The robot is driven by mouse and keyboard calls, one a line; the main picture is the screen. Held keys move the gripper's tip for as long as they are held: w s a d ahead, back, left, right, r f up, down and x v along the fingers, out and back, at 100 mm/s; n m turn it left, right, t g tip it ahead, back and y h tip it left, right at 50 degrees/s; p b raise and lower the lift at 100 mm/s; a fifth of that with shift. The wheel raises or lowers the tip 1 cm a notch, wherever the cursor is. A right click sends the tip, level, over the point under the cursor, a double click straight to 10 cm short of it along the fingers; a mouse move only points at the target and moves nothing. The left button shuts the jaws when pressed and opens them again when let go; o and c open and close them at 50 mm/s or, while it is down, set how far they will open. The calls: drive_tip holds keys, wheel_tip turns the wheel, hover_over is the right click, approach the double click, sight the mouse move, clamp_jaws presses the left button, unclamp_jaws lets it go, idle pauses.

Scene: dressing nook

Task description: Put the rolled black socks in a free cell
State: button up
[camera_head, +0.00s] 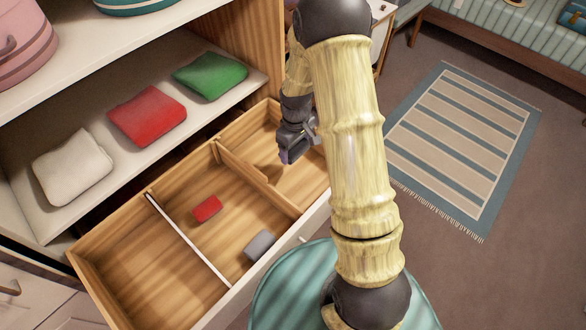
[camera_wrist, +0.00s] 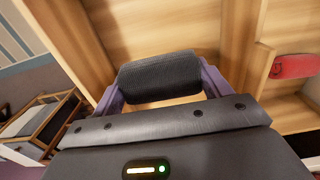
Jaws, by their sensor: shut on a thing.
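The rolled black socks (camera_wrist: 160,76) lie crosswise between the two purple fingers of my gripper (camera_wrist: 160,80) in the wrist view, with a finger at each end. In the head view my gripper (camera_head: 287,156) is over the right cell of the open wooden drawer (camera_head: 110,287); the socks cannot be made out there. The visible part of the right cell is bare, and my arm hides some of it. The middle cell holds a red roll (camera_head: 207,208) and a grey roll (camera_head: 260,245). The left cell (camera_head: 150,262) looks empty. The red roll also shows in the wrist view (camera_wrist: 293,66).
A white divider (camera_head: 188,240) and a wooden divider (camera_head: 255,178) separate the cells. A shelf above the drawer holds white (camera_head: 72,165), red (camera_head: 147,115) and green (camera_head: 210,76) folded cloths. A teal round seat (camera_head: 290,285) stands by the drawer front. A striped rug (camera_head: 465,140) lies right.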

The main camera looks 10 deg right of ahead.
drive_tip(key=shift+s+r, duration=0.1)
drive_tip(key=shift+s, duration=0.05)
drive_tip(key=shift+f, duration=2.95)
drive_tip(key=shift+f+p, duration=0.45)
drive_tip(key=shift+f, duration=1.6)
drive_tip(key=shift+f, duration=0.2)
drive_tip(key=o, duration=1)
drive_tip(key=shift+c, duration=0.2)
